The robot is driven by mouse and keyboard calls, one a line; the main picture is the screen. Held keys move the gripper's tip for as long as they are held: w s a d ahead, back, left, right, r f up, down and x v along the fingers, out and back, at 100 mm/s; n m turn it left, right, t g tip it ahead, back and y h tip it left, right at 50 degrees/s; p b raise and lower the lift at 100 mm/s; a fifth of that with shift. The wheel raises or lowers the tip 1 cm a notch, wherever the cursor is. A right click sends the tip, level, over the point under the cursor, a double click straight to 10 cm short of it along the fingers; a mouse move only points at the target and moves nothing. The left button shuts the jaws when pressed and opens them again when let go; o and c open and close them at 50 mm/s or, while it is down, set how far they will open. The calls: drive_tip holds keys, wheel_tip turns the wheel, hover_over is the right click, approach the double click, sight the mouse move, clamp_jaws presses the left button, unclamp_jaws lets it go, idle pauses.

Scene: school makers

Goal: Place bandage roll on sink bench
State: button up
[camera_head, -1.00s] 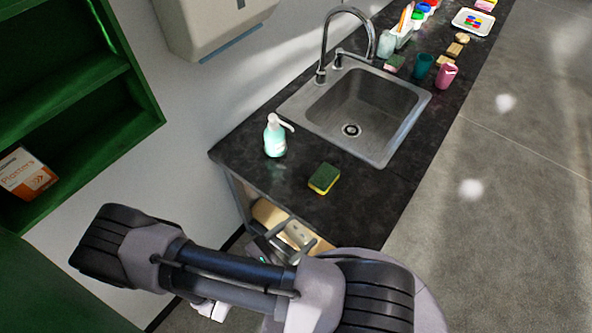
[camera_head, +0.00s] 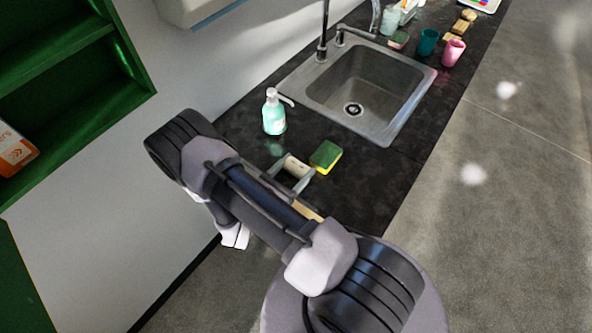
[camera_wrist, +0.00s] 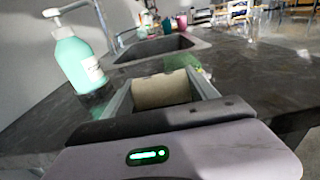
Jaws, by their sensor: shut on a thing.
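The bandage roll (camera_wrist: 160,90) is a beige cylinder between the two fingers of my gripper (camera_wrist: 163,88) in the wrist view. In the head view the bandage roll (camera_head: 296,167) shows partly behind my arm, between the fingers of my gripper (camera_head: 297,174). My gripper is shut on it. They are over the near part of the dark sink bench (camera_head: 375,190), just left of a green and yellow sponge. I cannot tell whether the roll touches the bench top.
A teal soap bottle (camera_head: 273,114) stands behind the gripper. The sponge (camera_head: 325,156) is close to the right finger. The sink (camera_head: 365,90) lies beyond, with cups (camera_head: 453,52) past it. Bare bench top lies right of the sponge. A green shelf (camera_head: 70,100) is at left.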

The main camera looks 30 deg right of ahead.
drive_tip(key=o, duration=1.3)
drive_tip(key=shift+f, duration=0.1)
